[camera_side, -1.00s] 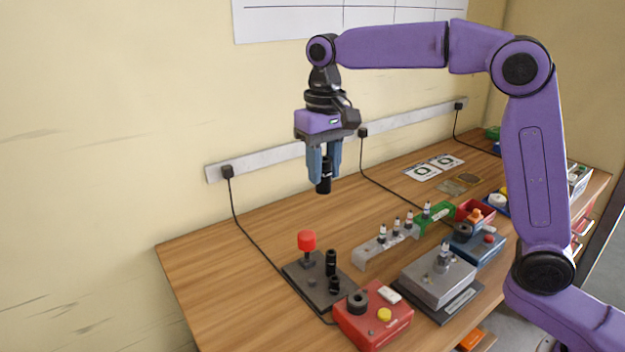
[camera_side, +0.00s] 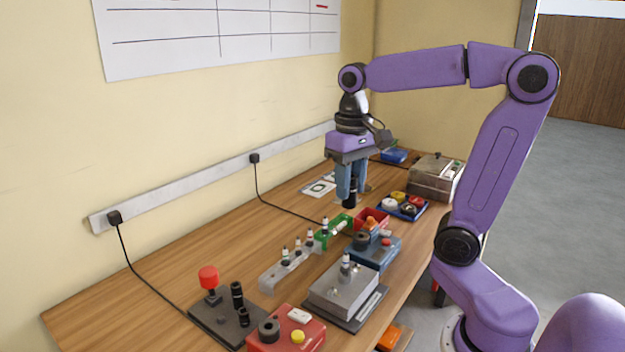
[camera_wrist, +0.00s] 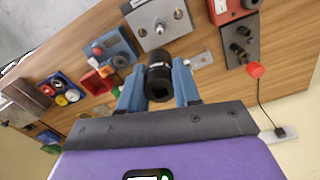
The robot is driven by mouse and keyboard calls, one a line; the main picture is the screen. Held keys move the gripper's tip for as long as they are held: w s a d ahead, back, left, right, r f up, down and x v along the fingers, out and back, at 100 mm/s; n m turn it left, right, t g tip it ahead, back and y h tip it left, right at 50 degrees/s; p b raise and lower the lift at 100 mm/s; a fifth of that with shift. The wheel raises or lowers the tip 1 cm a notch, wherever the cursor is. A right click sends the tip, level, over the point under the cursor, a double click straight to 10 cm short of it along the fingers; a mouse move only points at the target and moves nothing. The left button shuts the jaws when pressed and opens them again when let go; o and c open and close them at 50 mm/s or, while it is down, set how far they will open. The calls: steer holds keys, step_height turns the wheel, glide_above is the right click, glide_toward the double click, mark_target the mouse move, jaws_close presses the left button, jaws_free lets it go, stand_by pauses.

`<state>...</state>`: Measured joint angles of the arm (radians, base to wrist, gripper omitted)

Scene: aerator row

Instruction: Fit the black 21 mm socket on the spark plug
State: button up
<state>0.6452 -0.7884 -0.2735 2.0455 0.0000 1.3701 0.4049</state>
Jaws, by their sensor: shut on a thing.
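My gripper (camera_side: 352,190) is shut on a black socket (camera_side: 350,197), which hangs below the blue fingers, high above the table. A spark plug (camera_side: 345,263) stands upright on a grey metal block (camera_side: 338,292), toward the viewer and below my gripper. The block also shows in the wrist view (camera_wrist: 142,37), beyond the socket. The socket and this plug are well apart. The socket's size marking is not readable.
A dark plate (camera_side: 205,318) carries black sockets and a red knob. A red box (camera_side: 310,335), blue box (camera_side: 378,262), red tray (camera_side: 382,220) and blue tray (camera_side: 422,208) stand around.

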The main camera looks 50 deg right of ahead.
glide_toward(346, 252)
steer(key=shift+d+f, duration=0.1)
steer(key=shift+f, duration=1.55)
steer(key=shift+f, duration=3.2)
steer(key=o, duration=1.1)
steer(key=shift+r, duration=3.55)
